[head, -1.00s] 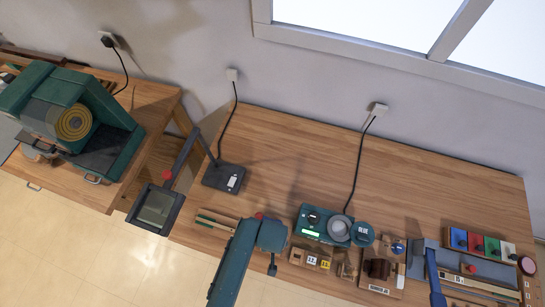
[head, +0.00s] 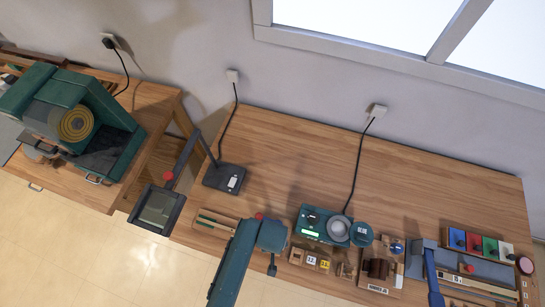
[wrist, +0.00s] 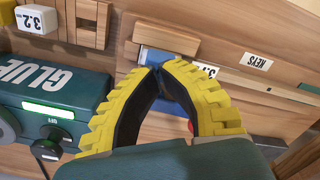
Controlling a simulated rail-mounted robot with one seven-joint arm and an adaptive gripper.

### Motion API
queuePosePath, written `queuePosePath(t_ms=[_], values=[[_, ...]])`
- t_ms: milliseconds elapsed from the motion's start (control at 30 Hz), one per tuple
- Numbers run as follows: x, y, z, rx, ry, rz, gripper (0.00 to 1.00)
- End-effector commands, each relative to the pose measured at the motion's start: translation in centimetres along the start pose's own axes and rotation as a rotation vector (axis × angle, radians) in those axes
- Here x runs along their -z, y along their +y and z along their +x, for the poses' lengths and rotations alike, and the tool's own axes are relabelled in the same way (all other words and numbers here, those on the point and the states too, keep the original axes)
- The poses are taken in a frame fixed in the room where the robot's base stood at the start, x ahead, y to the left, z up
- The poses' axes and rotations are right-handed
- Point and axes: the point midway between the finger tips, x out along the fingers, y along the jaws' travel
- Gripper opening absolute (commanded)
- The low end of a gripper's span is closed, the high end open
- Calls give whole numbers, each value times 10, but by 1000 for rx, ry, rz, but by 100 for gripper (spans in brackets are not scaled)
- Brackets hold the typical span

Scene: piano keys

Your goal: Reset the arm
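My arm (head: 238,262), dark green, reaches over the front of the middle wooden bench in the head view. Its gripper is not clearly seen there. In the wrist view my gripper (wrist: 158,70) has two yellow ribbed fingers with dark inner pads. The fingertips meet, and I see nothing held in the gap behind them.
The green glue unit (wrist: 48,100) is close left of the fingers; it also shows in the head view (head: 318,226). Wooden blocks (head: 378,269) and coloured key slots (head: 475,241) crowd the bench's front right. A green machine (head: 75,110) stands far left. The bench's back is clear.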

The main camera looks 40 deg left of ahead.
Motion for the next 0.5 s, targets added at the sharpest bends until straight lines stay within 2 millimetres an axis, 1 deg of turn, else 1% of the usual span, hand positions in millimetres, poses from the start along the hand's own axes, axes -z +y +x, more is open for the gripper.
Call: queuePosePath(t_ms=[33,500], values=[[0,0,-9,-1,1,0,0],[1,1,-43,-2,2,0,0]])
